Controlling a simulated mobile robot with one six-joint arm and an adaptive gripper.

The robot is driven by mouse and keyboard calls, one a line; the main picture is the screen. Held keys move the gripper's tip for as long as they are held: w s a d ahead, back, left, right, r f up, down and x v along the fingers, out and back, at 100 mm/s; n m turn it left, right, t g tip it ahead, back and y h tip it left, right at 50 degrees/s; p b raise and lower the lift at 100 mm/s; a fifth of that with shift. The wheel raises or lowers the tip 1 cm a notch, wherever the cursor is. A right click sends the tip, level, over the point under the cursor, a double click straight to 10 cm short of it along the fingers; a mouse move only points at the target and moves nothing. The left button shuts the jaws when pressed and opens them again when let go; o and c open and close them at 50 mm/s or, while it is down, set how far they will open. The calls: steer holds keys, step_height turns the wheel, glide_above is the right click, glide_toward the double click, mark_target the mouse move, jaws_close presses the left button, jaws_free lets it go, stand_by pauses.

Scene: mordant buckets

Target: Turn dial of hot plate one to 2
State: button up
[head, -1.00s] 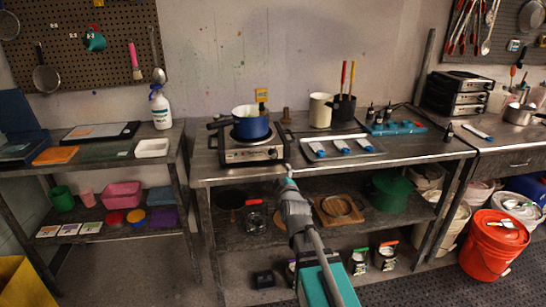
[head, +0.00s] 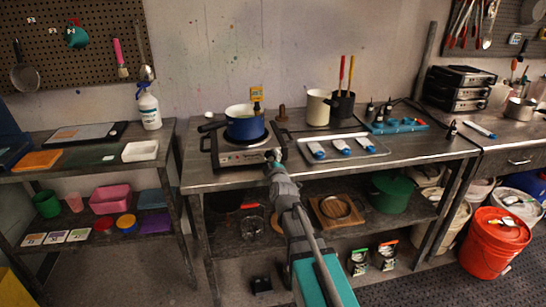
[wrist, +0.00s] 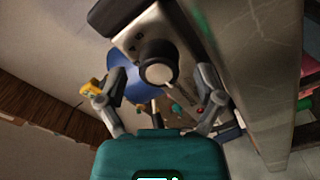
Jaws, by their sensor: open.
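The hot plate (head: 240,158) stands on the metal bench with a blue pot (head: 246,128) on it. My gripper (head: 274,156) is at the right end of the hot plate's front face and hides part of it. In the wrist view, the hot plate (wrist: 125,38) shows close up with its round black dial (wrist: 152,48), which has a pale face. The open fingers of my gripper (wrist: 160,82) stand on either side of the dial, with visible gaps. I cannot read the dial's setting.
A metal tray (head: 372,152) with several blue-and-white items lies right of the hot plate. A white pot (head: 317,108) and a dark holder (head: 342,106) stand behind it. The bench's front edge runs below my gripper, with a loaded shelf underneath.

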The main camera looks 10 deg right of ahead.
steer(key=shift+w+a, duration=0.15)
steer(key=shift+w, duration=0.3)
steer(key=c, duration=1.1)
